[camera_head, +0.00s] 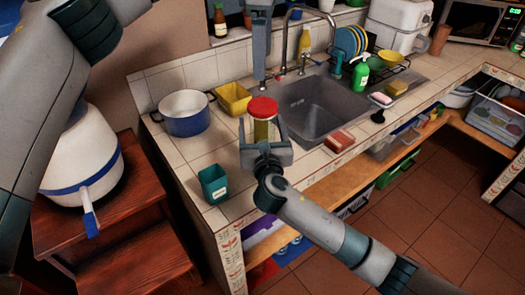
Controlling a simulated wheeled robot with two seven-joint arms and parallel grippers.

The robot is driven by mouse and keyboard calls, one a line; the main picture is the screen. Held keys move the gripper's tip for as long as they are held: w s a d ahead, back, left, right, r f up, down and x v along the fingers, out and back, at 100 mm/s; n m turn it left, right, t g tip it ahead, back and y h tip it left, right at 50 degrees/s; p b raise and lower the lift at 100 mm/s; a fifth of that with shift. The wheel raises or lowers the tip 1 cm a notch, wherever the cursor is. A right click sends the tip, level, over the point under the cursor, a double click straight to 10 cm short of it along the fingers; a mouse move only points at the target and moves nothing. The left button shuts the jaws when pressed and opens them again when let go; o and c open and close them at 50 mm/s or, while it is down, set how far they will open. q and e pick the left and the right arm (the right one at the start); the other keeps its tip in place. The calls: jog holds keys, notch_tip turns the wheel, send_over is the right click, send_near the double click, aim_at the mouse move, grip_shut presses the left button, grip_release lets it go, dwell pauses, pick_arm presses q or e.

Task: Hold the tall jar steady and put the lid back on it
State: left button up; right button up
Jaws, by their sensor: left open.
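The tall jar (263,131) is glass with yellow-green contents and stands upright on the tiled counter near the sink. The red lid (263,107) sits at the jar's mouth; whether it is fully seated I cannot tell. My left gripper (259,78) comes down from the top, open, just above the lid, seen nearly edge-on. My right gripper (265,137) comes from the lower right, its fingers on either side of the jar. Whether they press on the glass is unclear. The jar's foot is partly hidden by the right gripper.
A blue-white pot (185,115) and a yellow container (233,98) stand left of the jar. A teal cup (213,184) is near the front edge. A sink (320,105) with faucet lies right, with a reddish block (339,141) in front of it.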

jog(key=s+d+b, duration=0.1)
jog(key=s+b, duration=0.1)
jog(key=s, duration=1.4)
jog(key=shift+s+d+b, duration=0.2)
jog(key=shift+d+b, duration=0.2)
jog(key=shift+s, duration=0.1)
